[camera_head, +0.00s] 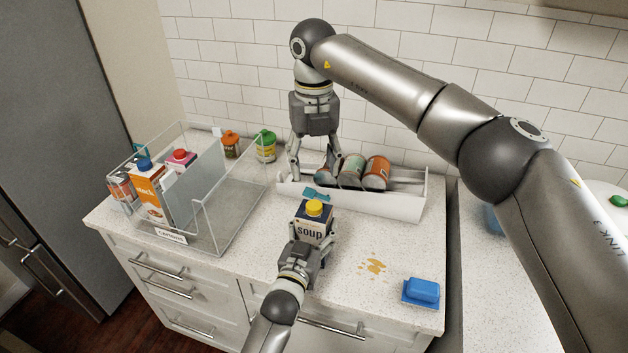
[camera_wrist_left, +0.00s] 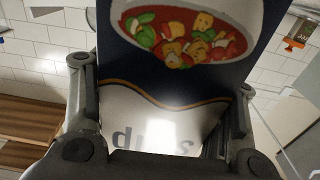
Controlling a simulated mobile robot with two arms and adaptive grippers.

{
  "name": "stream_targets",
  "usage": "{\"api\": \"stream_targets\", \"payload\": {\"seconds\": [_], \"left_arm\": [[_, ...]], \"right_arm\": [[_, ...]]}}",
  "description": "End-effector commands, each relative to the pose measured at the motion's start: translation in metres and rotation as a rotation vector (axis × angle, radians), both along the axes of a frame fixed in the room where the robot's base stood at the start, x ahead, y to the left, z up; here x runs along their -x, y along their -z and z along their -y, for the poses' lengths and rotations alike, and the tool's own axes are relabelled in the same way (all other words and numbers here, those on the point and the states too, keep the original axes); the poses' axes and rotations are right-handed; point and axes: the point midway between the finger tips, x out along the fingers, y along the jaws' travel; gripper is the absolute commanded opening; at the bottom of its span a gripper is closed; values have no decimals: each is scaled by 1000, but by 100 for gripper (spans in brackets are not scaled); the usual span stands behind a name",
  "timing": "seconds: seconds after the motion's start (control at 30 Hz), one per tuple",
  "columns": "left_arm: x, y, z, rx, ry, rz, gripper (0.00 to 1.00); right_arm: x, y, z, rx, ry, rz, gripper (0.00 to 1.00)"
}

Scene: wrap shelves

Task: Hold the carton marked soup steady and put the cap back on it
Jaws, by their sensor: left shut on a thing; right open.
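The soup carton (camera_head: 311,231) stands upright on the counter, its label facing the front. A yellow cap (camera_head: 314,208) sits on its top. My left gripper (camera_head: 303,248) is shut on the carton from the front. In the left wrist view the soup carton (camera_wrist_left: 185,60) fills the space between the fingers of my left gripper (camera_wrist_left: 165,110), with the word "soup" upside down. My right gripper (camera_head: 312,170) points down behind the carton, open and apart from the cap, its fingers near the white bin's left end.
A clear bin (camera_head: 215,235) labelled cartons holds several cartons at the left. A white bin (camera_head: 400,208) with cans stands behind. Yellow-brown spill spots (camera_head: 373,266) and a blue sponge-like block (camera_head: 422,290) lie at right. Two jars (camera_head: 265,147) stand at the back.

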Motion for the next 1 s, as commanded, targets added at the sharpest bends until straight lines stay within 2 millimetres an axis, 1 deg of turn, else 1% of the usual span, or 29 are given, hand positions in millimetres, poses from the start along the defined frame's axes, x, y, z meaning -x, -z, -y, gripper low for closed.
{"api": "stream_targets", "payload": {"seconds": [0.03, 0.13, 0.47, 0.5, 0.67, 1.0], "left_arm": [[0, 0, 0, 1, 0, -1, 0], [0, 1, 0, 1, 0, -1, 0], [0, 0, 0, 1, 0, -1, 0], [0, 0, 0, 1, 0, -1, 69], [0, 0, 0, 1, 0, -1, 89], [1, 0, 0, 0, 0, 0, 89]], "right_arm": [[0, -6, 0, 1, 0, 1, 54], [0, -13, 0, 0, 1, 1, 54], [0, -15, 0, 0, 0, -1, 54], [0, -15, 0, 0, 0, -1, 54], [0, -15, 0, 0, 0, -1, 54], [0, -15, 0, 0, 0, -1, 54]]}}
